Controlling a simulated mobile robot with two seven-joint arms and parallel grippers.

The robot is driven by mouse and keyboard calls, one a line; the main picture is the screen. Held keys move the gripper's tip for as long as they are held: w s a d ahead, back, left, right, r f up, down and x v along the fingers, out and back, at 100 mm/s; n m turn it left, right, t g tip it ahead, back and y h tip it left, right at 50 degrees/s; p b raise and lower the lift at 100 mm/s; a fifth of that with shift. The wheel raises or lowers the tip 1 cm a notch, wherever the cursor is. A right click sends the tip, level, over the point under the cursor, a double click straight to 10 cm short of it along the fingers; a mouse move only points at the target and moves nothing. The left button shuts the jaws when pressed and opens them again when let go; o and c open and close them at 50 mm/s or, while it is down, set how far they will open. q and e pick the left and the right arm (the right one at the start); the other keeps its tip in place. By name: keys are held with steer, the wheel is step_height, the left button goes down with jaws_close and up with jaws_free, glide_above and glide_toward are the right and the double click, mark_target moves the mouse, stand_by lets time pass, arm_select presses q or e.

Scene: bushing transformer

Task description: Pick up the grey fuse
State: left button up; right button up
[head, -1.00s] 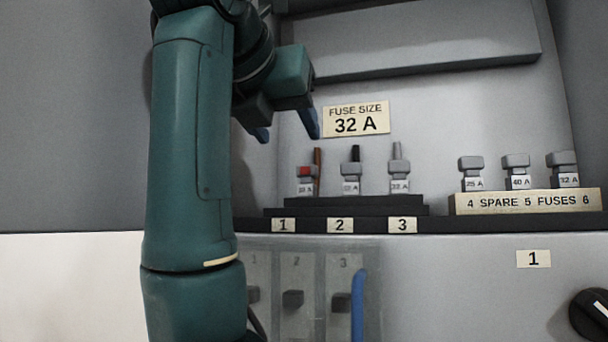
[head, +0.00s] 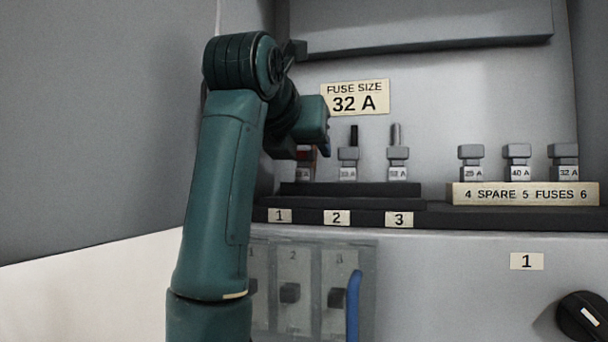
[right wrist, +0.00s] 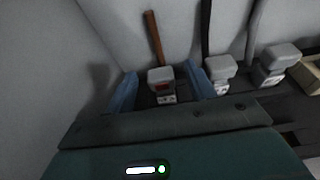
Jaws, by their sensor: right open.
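Several grey fuses stand in the cabinet. The fuse at position 1 (head: 303,173), with a red mark and a brown lead behind it, is partly hidden by my right gripper (head: 310,152) in the head view. In the right wrist view, this fuse (right wrist: 161,80) sits between the two blue fingertips of the open right gripper (right wrist: 163,88), with no clear contact visible. The fuse at position 2 (head: 348,163) has a black lead behind it, and the fuse at position 3 (head: 397,162) a grey one. My left gripper is not in view.
Spare fuses 25 A (head: 471,162), 40 A (head: 517,163) and 32 A (head: 564,163) stand on a labelled block (head: 525,194) at right. A "FUSE SIZE 32 A" plate (head: 355,97) is on the back wall. The cabinet's left side wall is close to the right gripper.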

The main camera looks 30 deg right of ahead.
steer(key=shift+x, duration=0.95)
steer(key=shift+c, duration=0.2)
steer(key=c, duration=1)
